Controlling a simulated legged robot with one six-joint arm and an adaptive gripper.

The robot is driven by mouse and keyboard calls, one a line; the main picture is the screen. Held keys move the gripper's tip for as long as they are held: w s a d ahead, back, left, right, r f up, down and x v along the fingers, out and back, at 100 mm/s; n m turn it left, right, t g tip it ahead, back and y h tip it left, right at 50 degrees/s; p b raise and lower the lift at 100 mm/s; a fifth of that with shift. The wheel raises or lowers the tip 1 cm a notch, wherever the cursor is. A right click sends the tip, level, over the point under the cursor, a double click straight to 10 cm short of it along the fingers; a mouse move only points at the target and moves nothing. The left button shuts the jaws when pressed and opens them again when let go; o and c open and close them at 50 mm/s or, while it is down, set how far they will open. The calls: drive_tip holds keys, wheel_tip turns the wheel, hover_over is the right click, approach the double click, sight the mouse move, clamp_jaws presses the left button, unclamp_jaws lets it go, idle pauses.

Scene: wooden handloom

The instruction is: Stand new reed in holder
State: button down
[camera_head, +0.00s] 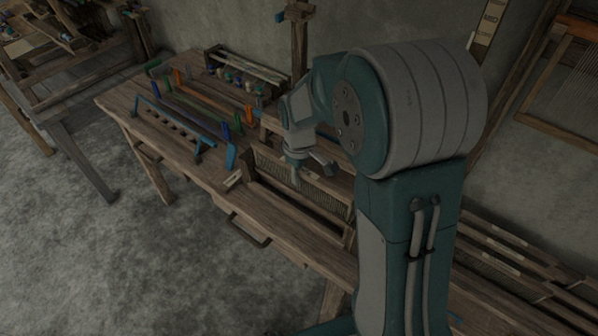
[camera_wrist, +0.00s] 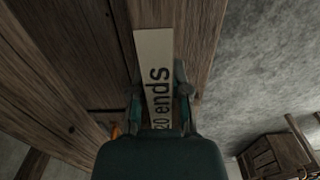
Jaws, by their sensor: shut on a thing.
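My gripper (camera_head: 300,172) points down over the front part of the wooden bench, beside a long comb-like band (camera_head: 305,195) between wooden bars. In the wrist view my gripper (camera_wrist: 160,98) is shut, with its fingers on both sides of a pale strip (camera_wrist: 155,60) marked "20 ends". The strip runs forward from the fingers; I cannot tell whether it is part of the new reed. I cannot tell which piece is the holder.
The bench (camera_head: 215,172) also carries coloured uprights, including an orange one (camera_head: 249,113), and a tray (camera_head: 245,70) of coloured spools at the back. A wooden post (camera_head: 299,50) stands behind my gripper. Open grey floor (camera_head: 110,260) lies in front of the bench.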

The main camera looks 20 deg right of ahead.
sight(300, 191)
drive_tip(key=shift+f, duration=1)
drive_tip(key=shift+f, duration=2.1)
drive_tip(key=c, duration=0.5)
unclamp_jaws()
wheel_tip(300, 191, up, 12)
drive_tip(key=shift+f, duration=0.1)
